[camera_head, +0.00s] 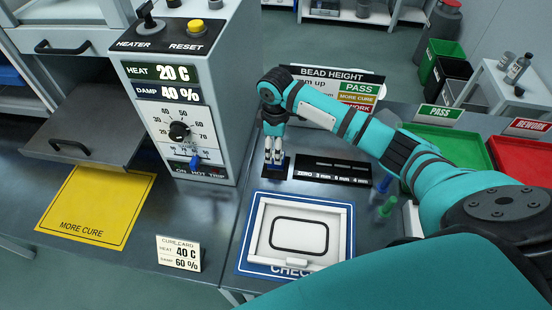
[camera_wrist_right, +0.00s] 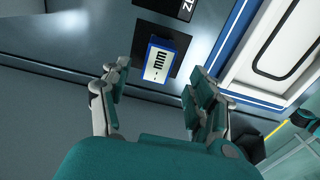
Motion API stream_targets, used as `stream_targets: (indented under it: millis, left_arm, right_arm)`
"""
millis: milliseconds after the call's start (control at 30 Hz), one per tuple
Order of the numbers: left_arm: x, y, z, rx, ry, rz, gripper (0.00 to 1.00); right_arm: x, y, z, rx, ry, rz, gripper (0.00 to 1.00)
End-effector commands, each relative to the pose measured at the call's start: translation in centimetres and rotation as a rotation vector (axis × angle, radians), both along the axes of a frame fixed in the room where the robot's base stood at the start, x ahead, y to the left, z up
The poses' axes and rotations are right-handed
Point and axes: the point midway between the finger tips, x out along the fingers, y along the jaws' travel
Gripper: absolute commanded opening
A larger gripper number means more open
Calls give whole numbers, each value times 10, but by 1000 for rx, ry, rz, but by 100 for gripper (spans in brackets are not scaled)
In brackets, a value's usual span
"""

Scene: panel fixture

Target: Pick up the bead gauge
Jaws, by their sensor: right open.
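The bead gauge appears to be the small blue block with a white face marked "mm" (camera_wrist_right: 160,62) in the right wrist view. It sits on a dark pad, between and beyond my fingertips, with a gap to both fingers. My right gripper (camera_head: 274,158) points down over it in the head view, where the fingers mostly hide it. The same gripper (camera_wrist_right: 158,85) is open and empty in the wrist view. My left gripper is in neither view.
A black strip marked ZERO, 2 mm, 4 mm (camera_head: 333,170) lies right of the gripper. A white panel on a blue-edged mat (camera_head: 240,262) lies in front. The heater cabinet (camera_head: 222,120) stands close left. Green (camera_head: 462,152) and red (camera_head: 520,160) trays are at right.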

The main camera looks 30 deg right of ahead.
Motion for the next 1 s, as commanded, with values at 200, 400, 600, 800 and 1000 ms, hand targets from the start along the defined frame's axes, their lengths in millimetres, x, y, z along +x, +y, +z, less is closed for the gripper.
stream_targets:
  millis: [200, 400, 600, 800, 1000]
  left_arm:
    - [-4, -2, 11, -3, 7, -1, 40]
    - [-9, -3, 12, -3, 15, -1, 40]
    - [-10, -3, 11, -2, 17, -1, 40]
    - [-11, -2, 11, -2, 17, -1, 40]
    - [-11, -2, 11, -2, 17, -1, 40]
  right_arm:
    - [1, -2, -32, -1, 4, -1, 62]
    - [1, -3, -47, -2, 1, 0, 62]
    - [1, -3, -48, -2, 1, 0, 60]
    - [1, -3, -48, -2, 1, 0, 34]
    - [1, -3, -48, -2, 0, 0, 8]
